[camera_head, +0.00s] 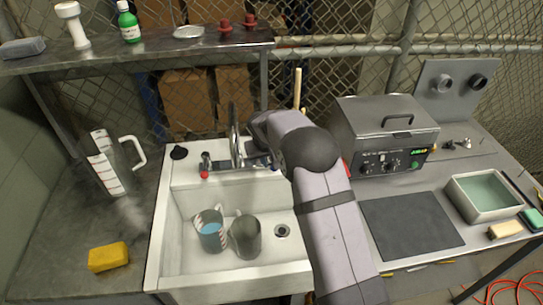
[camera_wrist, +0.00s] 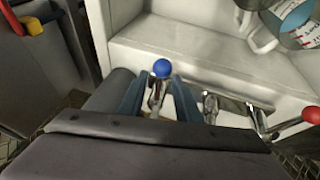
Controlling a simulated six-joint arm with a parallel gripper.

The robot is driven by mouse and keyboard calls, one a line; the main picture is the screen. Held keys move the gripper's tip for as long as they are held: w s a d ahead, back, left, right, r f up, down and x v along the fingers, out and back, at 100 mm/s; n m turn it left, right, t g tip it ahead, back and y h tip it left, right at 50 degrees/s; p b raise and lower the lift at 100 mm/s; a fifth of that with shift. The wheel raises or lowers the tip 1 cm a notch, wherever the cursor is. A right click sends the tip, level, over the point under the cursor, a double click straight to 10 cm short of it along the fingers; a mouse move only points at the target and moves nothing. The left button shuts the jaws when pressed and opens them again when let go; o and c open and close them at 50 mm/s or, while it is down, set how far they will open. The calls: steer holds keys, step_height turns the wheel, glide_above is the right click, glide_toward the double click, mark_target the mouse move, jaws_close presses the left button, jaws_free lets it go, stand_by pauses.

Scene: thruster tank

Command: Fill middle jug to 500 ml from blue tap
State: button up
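My gripper (camera_wrist: 160,98) is open around the lever of the blue tap (camera_wrist: 161,69), one finger on each side with gaps. In the head view my arm hides the gripper and blue tap. The red tap (camera_head: 204,171) is left of the metal spout (camera_head: 235,140); it also shows in the wrist view (camera_wrist: 312,114). A jug with a scale and blue inside (camera_head: 210,232) stands in the sink, beside a grey jug (camera_head: 246,238). I cannot read any level or see a stream.
The white sink (camera_head: 180,262) has its drain (camera_head: 281,231) right of the jugs. A yellow sponge (camera_head: 108,256) lies on the left counter. A metal heated bath (camera_head: 382,135), a dark mat (camera_head: 411,225) and a tray (camera_head: 485,208) occupy the right bench.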

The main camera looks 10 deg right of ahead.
steer(key=shift+f, duration=0.1)
jaws_close()
stand_by(0.5)
steer(key=shift+d, duration=0.15)
